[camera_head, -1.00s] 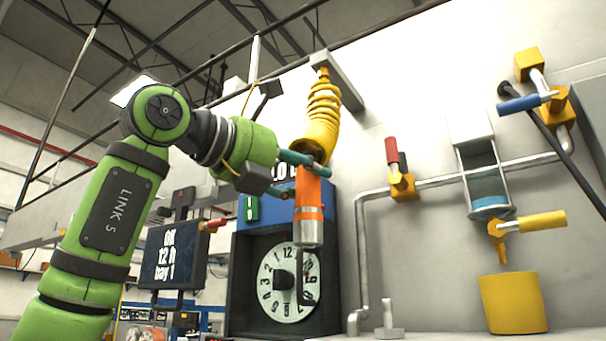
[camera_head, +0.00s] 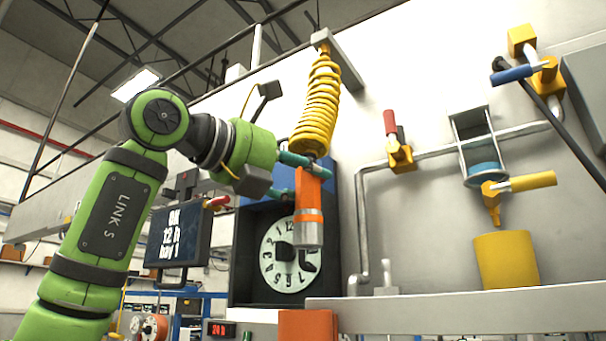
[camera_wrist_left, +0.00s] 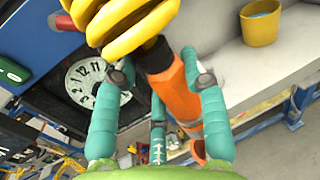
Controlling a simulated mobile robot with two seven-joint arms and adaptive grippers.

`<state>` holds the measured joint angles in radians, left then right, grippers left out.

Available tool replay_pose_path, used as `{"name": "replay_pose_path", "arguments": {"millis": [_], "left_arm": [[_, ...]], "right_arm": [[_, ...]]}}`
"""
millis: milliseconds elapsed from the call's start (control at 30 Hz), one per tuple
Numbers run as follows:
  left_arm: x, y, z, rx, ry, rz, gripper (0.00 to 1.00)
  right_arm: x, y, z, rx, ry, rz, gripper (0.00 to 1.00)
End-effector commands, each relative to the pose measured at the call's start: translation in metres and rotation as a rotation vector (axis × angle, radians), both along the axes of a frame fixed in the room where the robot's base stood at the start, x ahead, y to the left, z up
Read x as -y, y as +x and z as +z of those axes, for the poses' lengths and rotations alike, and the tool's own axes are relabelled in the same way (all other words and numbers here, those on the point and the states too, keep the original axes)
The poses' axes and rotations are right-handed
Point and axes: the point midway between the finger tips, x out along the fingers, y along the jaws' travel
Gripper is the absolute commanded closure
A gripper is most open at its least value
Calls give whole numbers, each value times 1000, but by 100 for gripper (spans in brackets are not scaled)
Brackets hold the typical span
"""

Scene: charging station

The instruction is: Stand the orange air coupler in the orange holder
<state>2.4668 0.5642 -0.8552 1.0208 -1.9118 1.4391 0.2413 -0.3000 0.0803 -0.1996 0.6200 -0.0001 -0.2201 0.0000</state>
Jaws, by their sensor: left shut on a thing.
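The orange air coupler (camera_head: 308,195), with a silver lower end, hangs nearly upright from a coiled yellow hose in the head view. My left gripper (camera_head: 303,164) is shut on its upper part. In the left wrist view the gripper (camera_wrist_left: 163,80) has its teal fingers on either side of the coupler (camera_wrist_left: 176,97). An orange block (camera_head: 308,325), seemingly the orange holder, shows at the bottom edge of the head view, below the coupler and apart from it. Its lower part is cut off, and its top opening cannot be seen. My right gripper is not in view.
The yellow coiled hose (camera_head: 318,105) runs up to a grey bracket. A clock dial (camera_head: 276,262) stands behind the coupler. A grey ledge (camera_head: 450,313) with a yellow cup (camera_head: 506,260) is at the right, below wall pipes with valves. A dark screen (camera_head: 176,238) is at the left.

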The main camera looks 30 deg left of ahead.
Motion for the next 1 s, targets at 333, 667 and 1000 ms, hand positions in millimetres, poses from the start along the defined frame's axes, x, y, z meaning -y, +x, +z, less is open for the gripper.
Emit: {"name": "replay_pose_path", "arguments": {"millis": [333,667,1000], "left_arm": [[-1,0,-24,3,-1,-1,97],[-2,0,-44,3,-1,-1,97],[-3,1,-64,4,-2,-1,97]], "right_arm": [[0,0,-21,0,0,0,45],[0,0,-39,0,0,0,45],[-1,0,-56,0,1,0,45]]}}
